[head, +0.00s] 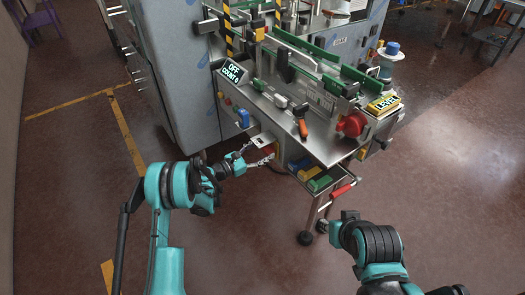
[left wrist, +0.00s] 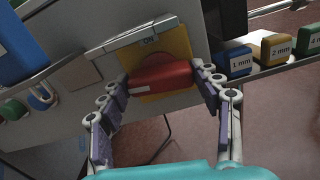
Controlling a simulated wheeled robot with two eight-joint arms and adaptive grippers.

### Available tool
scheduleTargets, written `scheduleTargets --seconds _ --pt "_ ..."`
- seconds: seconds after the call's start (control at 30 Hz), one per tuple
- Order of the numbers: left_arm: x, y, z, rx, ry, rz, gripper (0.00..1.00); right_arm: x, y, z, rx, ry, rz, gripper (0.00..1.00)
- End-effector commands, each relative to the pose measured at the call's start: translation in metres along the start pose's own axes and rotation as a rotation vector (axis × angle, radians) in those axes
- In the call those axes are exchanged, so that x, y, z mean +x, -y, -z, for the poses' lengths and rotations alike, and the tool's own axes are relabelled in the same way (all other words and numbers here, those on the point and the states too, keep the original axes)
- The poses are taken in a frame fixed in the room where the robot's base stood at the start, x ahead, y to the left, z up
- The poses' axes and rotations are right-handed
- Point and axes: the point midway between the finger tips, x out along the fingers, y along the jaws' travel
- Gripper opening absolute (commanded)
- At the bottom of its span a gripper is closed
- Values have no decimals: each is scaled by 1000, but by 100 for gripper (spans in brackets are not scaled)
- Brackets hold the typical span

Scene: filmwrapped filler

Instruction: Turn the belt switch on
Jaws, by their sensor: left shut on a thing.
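The belt switch is a red rotary handle (left wrist: 160,76) on a yellow plate (left wrist: 182,48), under a label that reads "ON" in the left wrist view. My left gripper (head: 260,156) is at the front panel of the machine in the head view. In the left wrist view its two fingers (left wrist: 163,80) are closed on the two ends of the red handle. The display (head: 233,72) on the machine reads "OFF" and "COUNT 0". My right gripper (head: 324,225) is at the lower right, apart from the machine; its finger opening is not clear.
Blue, yellow and green blocks (head: 308,172) sit in a drawer right of the switch. An orange-handled tool (head: 301,128) and a red round knob (head: 352,124) are on the machine's top. A blue part (left wrist: 17,45) is close left of the gripper. Floor in front is clear.

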Motion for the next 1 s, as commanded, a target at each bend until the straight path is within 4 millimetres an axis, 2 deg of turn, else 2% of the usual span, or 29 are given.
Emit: scheduleTargets --seconds 0.5,1.0 --pt "0 1 0 366 0 0 35 0 0 0 0 0 0 30" --pt "0 1 0 493 0 0 35 0 0 0 0 0 0 30"
